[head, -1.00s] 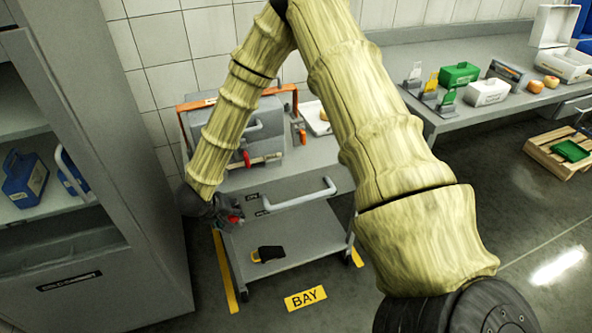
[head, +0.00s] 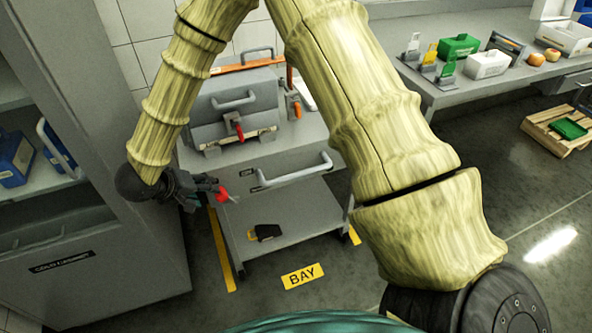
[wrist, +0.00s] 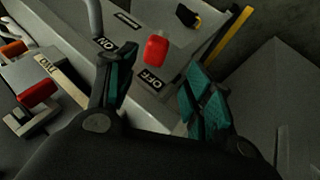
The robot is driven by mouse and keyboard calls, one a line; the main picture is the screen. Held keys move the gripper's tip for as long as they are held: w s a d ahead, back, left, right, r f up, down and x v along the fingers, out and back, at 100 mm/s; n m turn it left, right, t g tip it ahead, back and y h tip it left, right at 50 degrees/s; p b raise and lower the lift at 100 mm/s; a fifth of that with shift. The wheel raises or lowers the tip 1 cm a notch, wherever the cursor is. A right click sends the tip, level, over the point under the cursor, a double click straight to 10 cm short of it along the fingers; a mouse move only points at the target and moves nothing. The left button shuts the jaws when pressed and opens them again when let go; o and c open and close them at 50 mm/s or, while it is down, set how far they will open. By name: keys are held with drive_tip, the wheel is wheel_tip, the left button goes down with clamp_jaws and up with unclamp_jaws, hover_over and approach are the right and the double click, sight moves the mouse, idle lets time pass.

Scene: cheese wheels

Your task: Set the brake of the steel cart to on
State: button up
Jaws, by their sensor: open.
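The steel cart (head: 300,215) stands by the tiled wall with its handle (head: 296,172) facing me. Its red brake lever (head: 222,194) is at the cart's left front corner. In the wrist view the red lever knob (wrist: 155,50) is near the OFF label (wrist: 151,79); the ON label (wrist: 105,43) is to its left. My gripper (head: 208,190) is at that corner, just left of the lever. In the wrist view its open fingers (wrist: 165,76) are on either side of the lever's line, with the knob beyond them. I cannot tell whether they touch it.
A grey press-like machine (head: 235,105) with a red-handled lever (head: 236,124) sits on the cart top. A grey cabinet (head: 90,250) stands close on the left. A black-and-yellow item (head: 265,232) lies on the cart's lower shelf. A bench (head: 450,85) is at right.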

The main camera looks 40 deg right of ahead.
drive_tip(key=s+d+f+n+t+y+p, duration=0.1)
drive_tip(key=s+d+f+t+y+p, duration=0.2)
drive_tip(key=s+f+p, duration=0.55)
drive_tip(key=s+d+f+g+y+p, duration=0.1)
drive_tip(key=s+d+f+g+p, duration=0.1)
drive_tip(key=s, duration=1)
drive_tip(key=s+d+f+g+y+p, duration=0.1)
drive_tip(key=s+d+f+g+y, duration=0.1)
drive_tip(key=s, duration=0.9)
drive_tip(key=shift+s+d+f+n+g+y+p, duration=0.15)
drive_tip(key=shift+s+f+n+g+y+p, duration=0.2)
drive_tip(key=shift+g, duration=0.25)
drive_tip(key=shift+r, duration=0.1)
